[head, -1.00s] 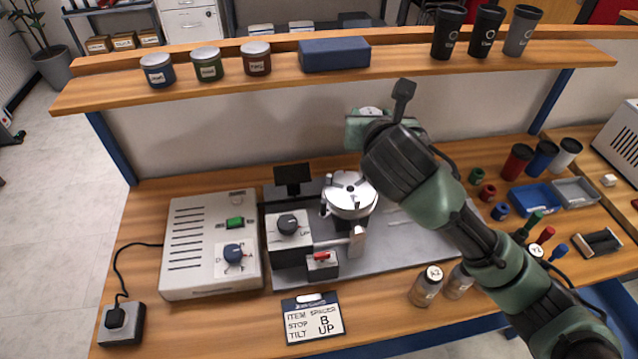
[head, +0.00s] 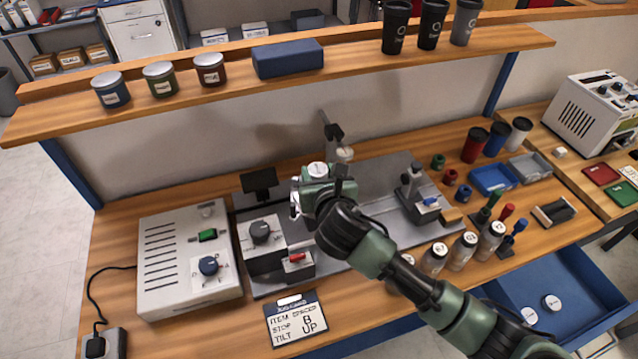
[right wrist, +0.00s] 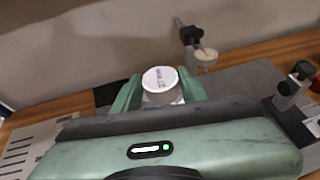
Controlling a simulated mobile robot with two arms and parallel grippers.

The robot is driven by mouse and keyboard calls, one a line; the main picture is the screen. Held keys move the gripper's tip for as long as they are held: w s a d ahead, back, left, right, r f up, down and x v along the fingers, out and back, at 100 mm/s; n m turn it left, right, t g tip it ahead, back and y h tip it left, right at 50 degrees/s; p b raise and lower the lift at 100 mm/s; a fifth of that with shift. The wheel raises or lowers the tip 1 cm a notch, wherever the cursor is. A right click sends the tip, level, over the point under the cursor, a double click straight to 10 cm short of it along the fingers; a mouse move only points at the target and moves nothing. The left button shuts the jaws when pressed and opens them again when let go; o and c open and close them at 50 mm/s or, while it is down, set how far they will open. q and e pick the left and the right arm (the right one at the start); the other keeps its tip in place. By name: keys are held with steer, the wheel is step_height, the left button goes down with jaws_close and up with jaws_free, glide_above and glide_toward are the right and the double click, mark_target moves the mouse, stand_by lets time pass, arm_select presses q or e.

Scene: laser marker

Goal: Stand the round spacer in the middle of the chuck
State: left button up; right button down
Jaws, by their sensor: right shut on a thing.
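My right gripper (head: 318,176) is shut on a round piece with a white, printed top, which I take as the round spacer (head: 318,169). In the right wrist view the spacer (right wrist: 160,79) sits upright between the two green fingers (right wrist: 160,92). The gripper is over the place of the chuck on the grey plate. Only a silver edge of the chuck (head: 295,206) shows left of the gripper; its middle is hidden. I cannot tell whether the spacer touches the chuck. My left gripper is not in view.
A knob block (head: 262,235) stands close left of the chuck, beside the control box (head: 190,262). A post (head: 333,135) rises behind, and a slide unit (head: 418,195) is to the right. Several jars (head: 461,250) stand at the front. A blue drawer (head: 580,285) is open.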

steer(key=shift+f, duration=2)
steer(key=c, duration=1.1)
jaws_free()
steer(key=shift+f, duration=0.1)
steer(key=shift+s, duration=0.1)
steer(key=b+v, duration=0.1)
steer(key=v, duration=1.1)
